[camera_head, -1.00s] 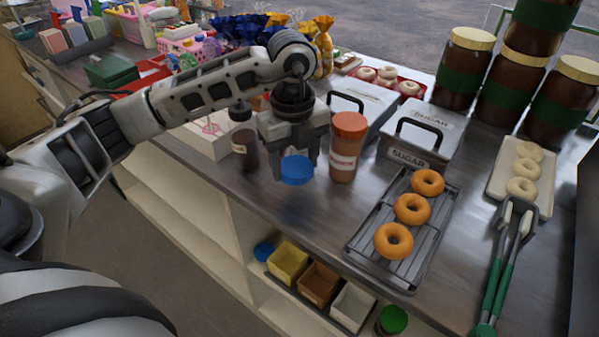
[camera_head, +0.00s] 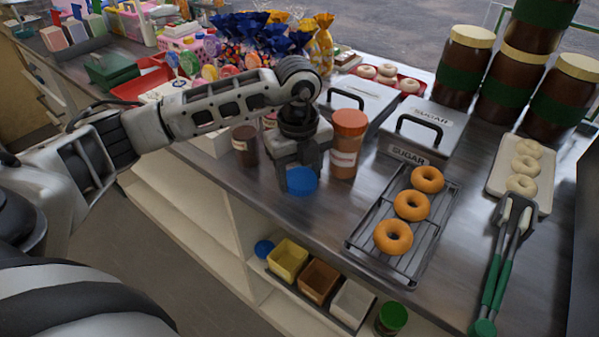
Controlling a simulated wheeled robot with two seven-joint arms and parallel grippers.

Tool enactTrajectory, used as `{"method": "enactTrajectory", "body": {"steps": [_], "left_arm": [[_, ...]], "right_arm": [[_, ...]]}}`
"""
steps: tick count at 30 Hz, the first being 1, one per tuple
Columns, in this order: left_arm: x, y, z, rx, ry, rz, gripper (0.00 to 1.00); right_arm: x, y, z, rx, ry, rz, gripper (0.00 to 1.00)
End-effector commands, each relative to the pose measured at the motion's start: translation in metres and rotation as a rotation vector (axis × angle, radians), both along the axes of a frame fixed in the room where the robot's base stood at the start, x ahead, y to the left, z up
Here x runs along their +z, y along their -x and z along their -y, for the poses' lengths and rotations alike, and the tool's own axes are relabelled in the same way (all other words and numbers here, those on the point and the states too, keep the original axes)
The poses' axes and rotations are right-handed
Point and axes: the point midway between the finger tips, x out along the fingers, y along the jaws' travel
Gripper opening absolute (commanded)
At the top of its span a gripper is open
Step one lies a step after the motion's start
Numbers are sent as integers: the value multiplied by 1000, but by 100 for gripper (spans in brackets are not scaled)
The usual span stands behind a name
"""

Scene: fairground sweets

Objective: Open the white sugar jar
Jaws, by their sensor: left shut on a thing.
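My left gripper (camera_head: 301,170) is shut on a round blue lid (camera_head: 301,182), close above or at the counter near its front edge; I cannot tell if the lid touches the counter. A pale grey-white box labelled SUGAR (camera_head: 405,152), with a black handle on its closed top, stands to the right of the gripper. A similar box (camera_head: 366,97) with a black handle stands behind it, partly hidden. No white jar clearly shows; the gripper and arm hide what is behind them. My right gripper is not in view.
An orange-lidded jar (camera_head: 346,158) stands right beside my left gripper. A dark jar (camera_head: 246,158) is to its left. A rack (camera_head: 367,237) of doughnuts, green-handled tongs (camera_head: 494,278) and tall brown jars (camera_head: 464,65) fill the right. Bins (camera_head: 287,262) sit on a shelf below.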

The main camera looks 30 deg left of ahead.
Motion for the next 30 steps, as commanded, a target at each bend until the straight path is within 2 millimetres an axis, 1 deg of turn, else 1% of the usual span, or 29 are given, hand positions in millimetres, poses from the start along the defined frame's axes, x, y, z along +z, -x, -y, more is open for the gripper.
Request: {"method": "enactTrajectory", "body": {"steps": [1, 4, 5, 6, 7, 18, 21, 23, 25, 26, 30], "left_arm": [[-12, 3, 1, 0, 0, -13, 29], [-13, 3, 1, 0, 0, -15, 29], [-13, 3, 1, 0, 0, -15, 62], [-13, 3, 1, 0, 0, -15, 73], [-13, 3, 1, 1, 0, -15, 78], [-14, 4, -1, 3, -4, -22, 78], [-11, 5, -1, 4, -5, -23, 78], [-6, 5, -1, 4, -5, -23, 78], [5, 5, -1, 4, -6, -25, 78], [6, 4, -1, 4, -5, -23, 78], [37, 3, -1, 1, -3, -13, 78]], "right_arm": [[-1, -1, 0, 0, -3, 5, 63], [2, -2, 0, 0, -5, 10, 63], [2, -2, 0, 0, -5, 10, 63], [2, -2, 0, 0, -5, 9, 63], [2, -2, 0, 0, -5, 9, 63], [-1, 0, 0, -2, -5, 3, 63], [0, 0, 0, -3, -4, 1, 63], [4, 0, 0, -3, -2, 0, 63], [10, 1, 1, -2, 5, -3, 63], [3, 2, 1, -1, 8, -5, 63], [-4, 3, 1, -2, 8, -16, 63]]}}
